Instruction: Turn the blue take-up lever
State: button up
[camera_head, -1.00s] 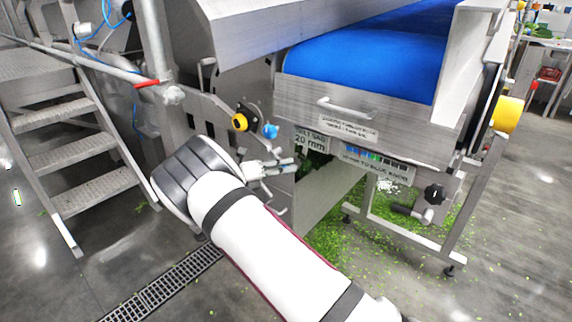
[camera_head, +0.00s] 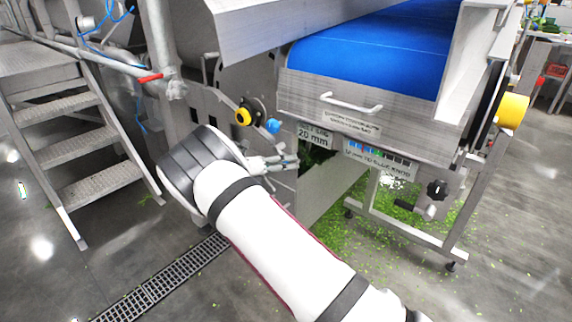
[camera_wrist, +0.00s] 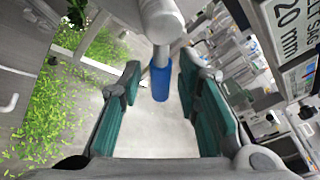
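The blue take-up lever shows in the head view as a small blue end (camera_head: 272,126) beside a yellow-and-black knob, at the left end of the conveyor. In the wrist view the blue lever (camera_wrist: 160,83) hangs from a pale grey cylindrical part, upper middle. My gripper (camera_head: 286,162) is just below the blue end in the head view. In the wrist view my gripper (camera_wrist: 160,100) is open, its teal-padded fingers on either side of the blue lever, with visible gaps. I cannot tell how deep the lever lies between the fingers.
The conveyor with a blue belt (camera_head: 375,55) fills the upper middle. A "20 mm" sign (camera_head: 313,137) hangs close right of my gripper. Metal steps (camera_head: 85,145) stand at left. Green scraps (camera_head: 335,220) litter the floor under the conveyor. A floor drain (camera_head: 165,280) runs at front left.

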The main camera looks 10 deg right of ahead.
jog(key=v, duration=1.2)
jog(key=c, duration=0.5)
jog(key=shift+s+d+r+n, duration=0.15)
jog(key=shift+s+r+n, duration=0.1)
jog(key=shift+n, duration=0.25)
grip_shut()
jog(key=s+d+r+n+t+y+p, duration=0.3)
jog(key=s+n+t+p, duration=0.55)
jog(key=n, duration=1.35)
jog(key=w+d+f+g+b, duration=0.1)
jog(key=w+d+f+b, duration=0.2)
jog(key=w+d, duration=0.4)
jog(key=shift+w+d+h+b, duration=0.25)
jog(key=shift+d+h+b, duration=0.2)
jog(key=shift+b, duration=0.35)
